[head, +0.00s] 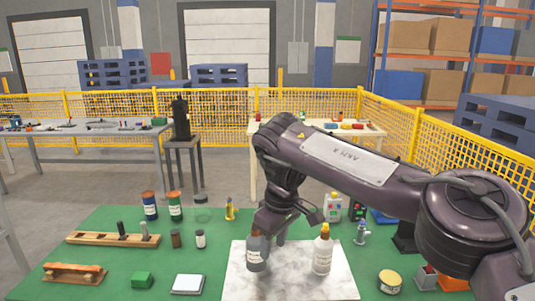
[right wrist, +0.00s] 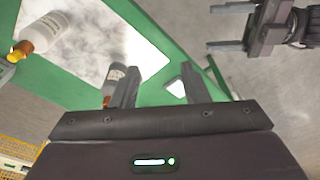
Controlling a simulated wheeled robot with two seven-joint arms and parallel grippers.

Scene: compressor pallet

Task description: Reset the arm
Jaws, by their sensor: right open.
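My right arm comes in from the right in the head view. Its gripper (head: 268,234) is low over the white marble board (head: 290,286), by a grey bottle (head: 256,256) with a pale label. In the right wrist view the right gripper (right wrist: 158,85) is open and its fingers hold nothing. The grey bottle (right wrist: 114,76) shows beside and partly behind the left-hand finger; I cannot tell whether they touch. My left gripper (right wrist: 230,27) shows at the top right of the right wrist view, fingers apart and empty. It is not seen in the head view.
A white bottle with an orange cap (head: 322,254) stands upright on the board, right of the gripper. Small jars, a wooden rack (head: 112,239), a green block (head: 142,279) and a white pad (head: 188,284) lie left on the green mat (head: 70,255). A yellow fence (head: 220,105) stands behind.

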